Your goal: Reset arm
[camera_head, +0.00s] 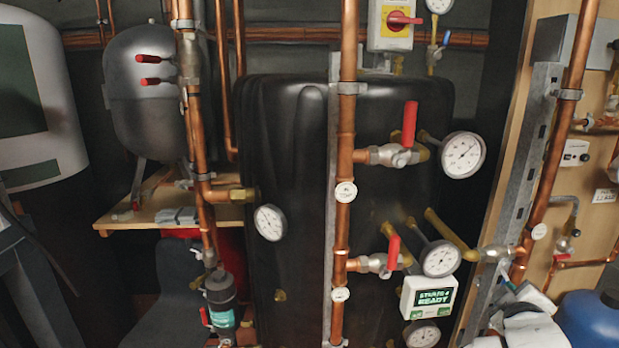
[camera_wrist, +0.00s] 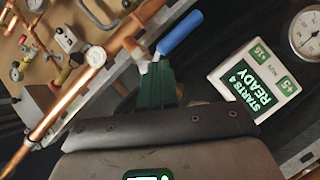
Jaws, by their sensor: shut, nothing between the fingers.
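My gripper (camera_wrist: 157,80) shows in the wrist view as dark green fingers beyond a brown-grey wrist body. Its fingers are together with nothing held between them. A blue lever-like handle (camera_wrist: 180,35) lies just beyond the fingertips; I cannot tell whether they touch it. White and grey parts of my arm (camera_head: 528,328) show at the bottom right of the head view, low beside the panel. The gripper's fingers cannot be made out there.
A white display box (camera_head: 429,297) reading "READY" is close by, also right of the fingers in the wrist view (camera_wrist: 254,85). Copper pipes (camera_head: 344,220), red valve levers (camera_head: 410,124) and gauges (camera_head: 463,155) stand before a black tank (camera_head: 290,180). A blue vessel (camera_head: 592,322) is at lower right.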

